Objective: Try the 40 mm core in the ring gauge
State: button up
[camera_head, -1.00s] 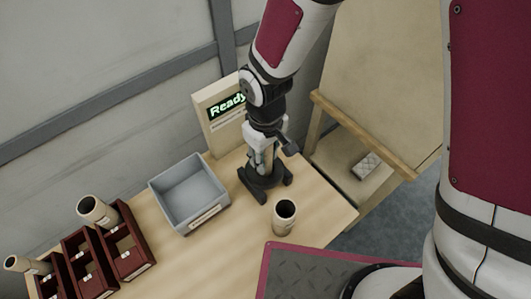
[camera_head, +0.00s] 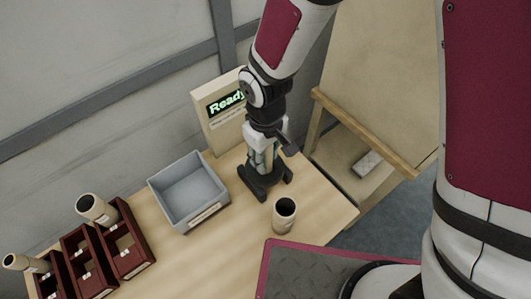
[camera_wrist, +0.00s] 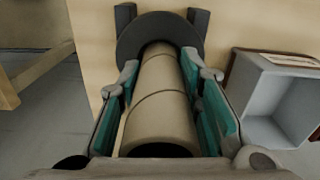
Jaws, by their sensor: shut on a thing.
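My gripper (camera_head: 262,157) is shut on a tan cardboard core (camera_wrist: 158,108), with teal finger pads on both sides of it in the wrist view. The core's far end is at the dark round ring gauge (camera_wrist: 132,40), which has two dark blocks beside it. The ring gauge (camera_head: 251,184) stands on the table below my gripper in the head view. I cannot tell whether the core is inside the ring or only against it, nor read any size on the core.
Another core (camera_head: 284,214) stands upright on the table (camera_head: 235,248), near the gauge. A grey bin (camera_head: 211,210) is to the left. A panel reading "Ready" (camera_head: 222,121) stands behind.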

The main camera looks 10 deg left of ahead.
jog(key=shift+f+b, duration=0.3)
jog(key=shift+f, duration=0.5)
dwell(0.9)
dwell(2.0)
jog(key=shift+r+p, duration=2.7)
jog(key=shift+r, duration=2.35)
